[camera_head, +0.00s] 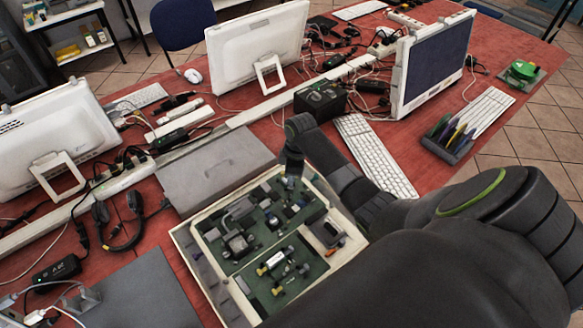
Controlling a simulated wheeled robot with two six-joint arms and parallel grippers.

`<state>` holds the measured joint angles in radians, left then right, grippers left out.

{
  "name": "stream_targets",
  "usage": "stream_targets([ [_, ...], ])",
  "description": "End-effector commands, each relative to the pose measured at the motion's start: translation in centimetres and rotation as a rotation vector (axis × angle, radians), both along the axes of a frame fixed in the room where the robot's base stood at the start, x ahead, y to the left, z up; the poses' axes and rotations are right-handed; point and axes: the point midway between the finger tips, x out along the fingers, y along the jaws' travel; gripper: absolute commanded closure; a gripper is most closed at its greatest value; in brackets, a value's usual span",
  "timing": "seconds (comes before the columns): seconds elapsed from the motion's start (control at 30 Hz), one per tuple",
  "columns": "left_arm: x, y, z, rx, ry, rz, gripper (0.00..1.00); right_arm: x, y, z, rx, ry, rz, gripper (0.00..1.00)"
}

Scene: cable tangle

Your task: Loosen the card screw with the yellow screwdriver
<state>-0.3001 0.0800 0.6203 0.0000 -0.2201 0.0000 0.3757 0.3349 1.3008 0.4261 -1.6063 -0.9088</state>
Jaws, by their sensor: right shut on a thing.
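The open computer case (186,247) stands on the red table with its cream rim around a green board (260,267). My right gripper (291,176) is over the far edge of the board, pointing down. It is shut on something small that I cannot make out. No yellow screwdriver shows clearly in it. A dark rack (446,150) at the right holds several coloured handles, one of them yellowish. The card screw is too small or hidden to tell. My right arm covers the case's near right side. My left gripper is out of view.
A grey panel (215,170) lies behind the case, and a black box (320,102) stands beyond the gripper. A white keyboard (374,155) lies right of my arm. Headphones (120,225) and cables lie at the left. Monitors stand farther back.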

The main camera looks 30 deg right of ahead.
Motion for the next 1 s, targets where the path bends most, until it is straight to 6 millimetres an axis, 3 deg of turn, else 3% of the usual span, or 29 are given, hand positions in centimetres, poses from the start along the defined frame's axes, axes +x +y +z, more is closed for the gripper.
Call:
stream_targets([
  [0.2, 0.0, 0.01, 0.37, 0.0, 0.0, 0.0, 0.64, 0.04, -0.03, 0.07, 0.0, -0.001, 0.182, 1.0],
  [0.63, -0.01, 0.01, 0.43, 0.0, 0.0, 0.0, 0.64, 0.03, -0.03, 0.04, -0.001, 0.0, 0.244, 1.0],
  [1.0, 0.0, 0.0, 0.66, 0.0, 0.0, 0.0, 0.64, 0.05, 0.02, 0.05, 0.001, -0.001, 0.639, 1.0],
])
